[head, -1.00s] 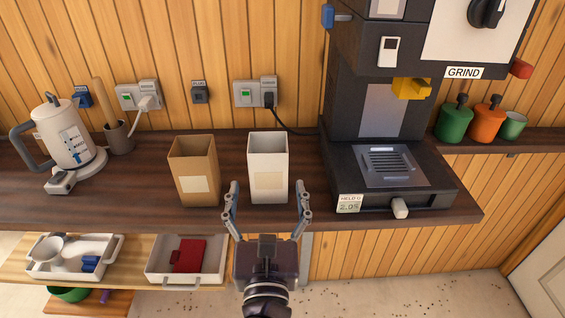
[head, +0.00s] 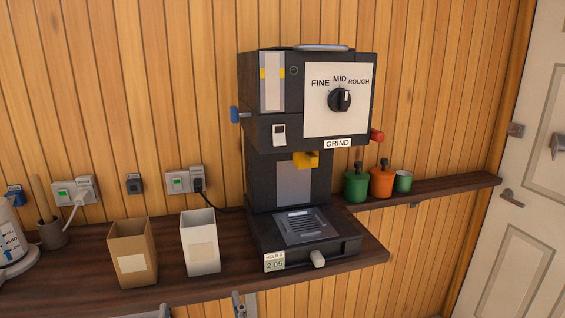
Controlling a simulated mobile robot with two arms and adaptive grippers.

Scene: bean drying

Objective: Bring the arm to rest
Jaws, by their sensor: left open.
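My left gripper (head: 202,308) shows only by its two grey fingertips at the bottom edge of the head view. The tips are wide apart, with nothing seen between them. They are below the white bag (head: 201,246) in the picture, apart from it, near the counter's front edge. The rest of the left gripper and its arm are out of the frame. My right gripper is not in view.
The dark counter (head: 90,290) carries a brown bag (head: 133,255), the white bag and a black grinder (head: 290,190). A kettle (head: 12,240) is cut off at the left. Green and orange canisters (head: 381,182) stand on a narrow shelf (head: 440,192). A door (head: 510,220) is at the right.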

